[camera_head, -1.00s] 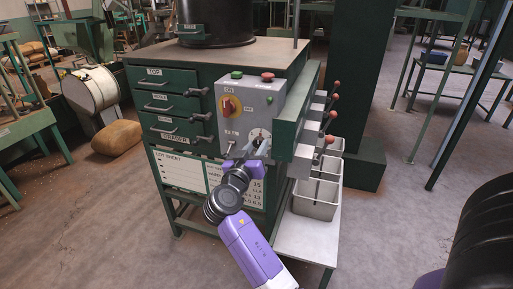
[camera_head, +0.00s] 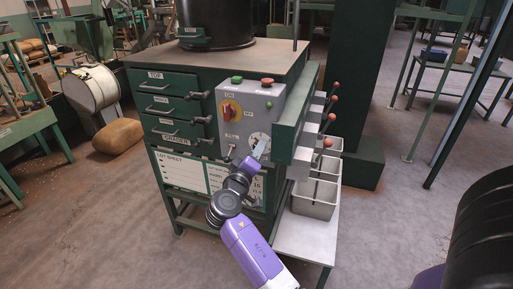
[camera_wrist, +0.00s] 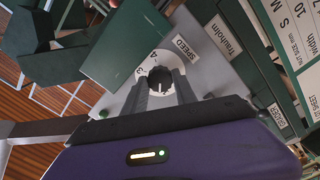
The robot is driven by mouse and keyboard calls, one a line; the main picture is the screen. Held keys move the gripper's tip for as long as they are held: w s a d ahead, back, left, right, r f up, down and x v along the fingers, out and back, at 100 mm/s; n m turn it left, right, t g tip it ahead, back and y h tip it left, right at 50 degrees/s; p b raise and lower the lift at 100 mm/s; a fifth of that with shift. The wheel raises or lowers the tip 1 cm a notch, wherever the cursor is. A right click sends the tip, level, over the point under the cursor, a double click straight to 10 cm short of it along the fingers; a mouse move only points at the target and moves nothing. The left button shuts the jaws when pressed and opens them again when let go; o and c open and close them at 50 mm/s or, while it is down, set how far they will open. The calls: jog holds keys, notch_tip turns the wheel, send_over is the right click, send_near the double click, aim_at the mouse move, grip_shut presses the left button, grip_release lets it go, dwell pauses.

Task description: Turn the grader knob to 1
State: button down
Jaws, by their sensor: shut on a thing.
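The knob (camera_wrist: 159,76) is small, round and black. It sits on a pale dial with printed numbers, beside a label that seems to read SPEED (camera_wrist: 186,47). My gripper (camera_wrist: 162,86) has a grey finger on each side of the knob and is shut on it. In the head view my gripper (camera_head: 259,150) reaches the dial (camera_head: 257,139) at the lower right of the grey control panel (camera_head: 241,112). The fingers and wrist hide part of the dial, so the knob's exact setting cannot be read.
Above the dial, the panel carries a red-and-yellow rotary switch (camera_head: 230,108), a green button (camera_head: 237,79) and a red button (camera_head: 267,82). A green plate (camera_head: 291,124) stands close to the right. Grey bins (camera_head: 314,204) sit below it. Drawers (camera_head: 168,103) are at left.

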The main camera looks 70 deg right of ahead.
jog(key=shift+n+p, duration=0.85)
jog(key=shift+n, duration=0.85)
jog(key=c, duration=1)
grip_release()
jog(key=a+b, duration=0.1)
jog(key=a, duration=0.7)
jog(key=shift+s, duration=0.25)
